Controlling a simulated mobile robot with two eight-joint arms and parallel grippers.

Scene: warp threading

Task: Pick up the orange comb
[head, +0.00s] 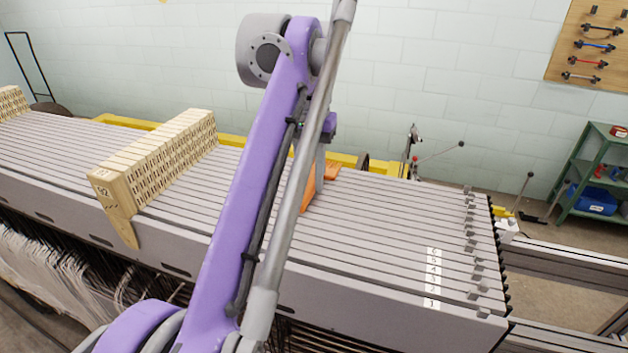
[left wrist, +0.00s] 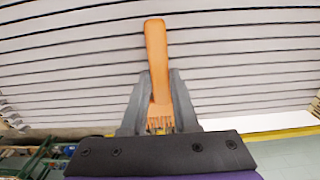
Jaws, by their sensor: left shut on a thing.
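The orange comb (left wrist: 156,58) shows in the left wrist view, its long handle pointing up the picture and its toothed end between the fingers. My left gripper (left wrist: 157,98) is shut on the comb near the toothed end. In the head view, parts of the orange comb (head: 318,182) show behind my purple left arm, over the grey slatted surface (head: 390,230). The arm hides much of the comb and gripper there. I cannot tell whether the comb still touches the slats. My right gripper is in neither view.
A row of wooden blocks with printed marks (head: 165,160) stands on the slats to the left. Small grey clips (head: 472,235) and number labels (head: 432,275) sit near the right end. A green shelf (head: 595,170) stands at the far right. The slats between the arm and labels are clear.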

